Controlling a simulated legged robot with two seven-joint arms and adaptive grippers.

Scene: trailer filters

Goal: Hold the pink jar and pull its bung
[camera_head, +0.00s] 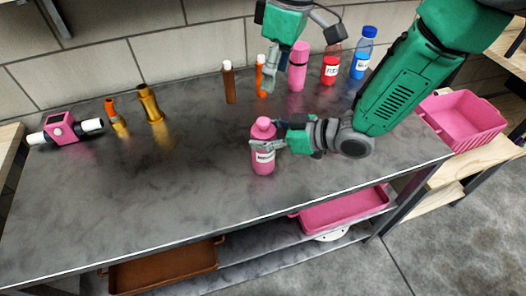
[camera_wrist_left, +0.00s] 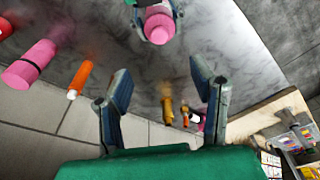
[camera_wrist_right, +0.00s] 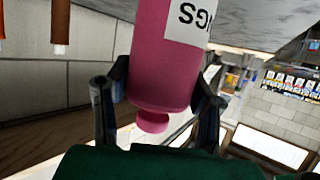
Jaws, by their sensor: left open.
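The pink jar (camera_head: 263,160) with a white label stands upright near the table's front edge. Its pink bung (camera_head: 263,124) sits on top; it also shows in the right wrist view (camera_wrist_right: 152,121) and left wrist view (camera_wrist_left: 159,31). My right gripper (camera_head: 266,145) is shut on the jar from the right, with one finger on each side of its body, below the bung. My left gripper (camera_head: 282,72) is open and empty, above and behind the jar, with its fingers wide apart in the left wrist view (camera_wrist_left: 163,85).
Behind my left gripper stand a brown bottle (camera_head: 228,82), an orange bottle (camera_head: 261,76), a larger pink bottle (camera_head: 298,68), a red bottle (camera_head: 330,68) and a blue one (camera_head: 363,55). Brass and orange items (camera_head: 150,103) and a pink device (camera_head: 62,128) stand left. The front left tabletop is clear.

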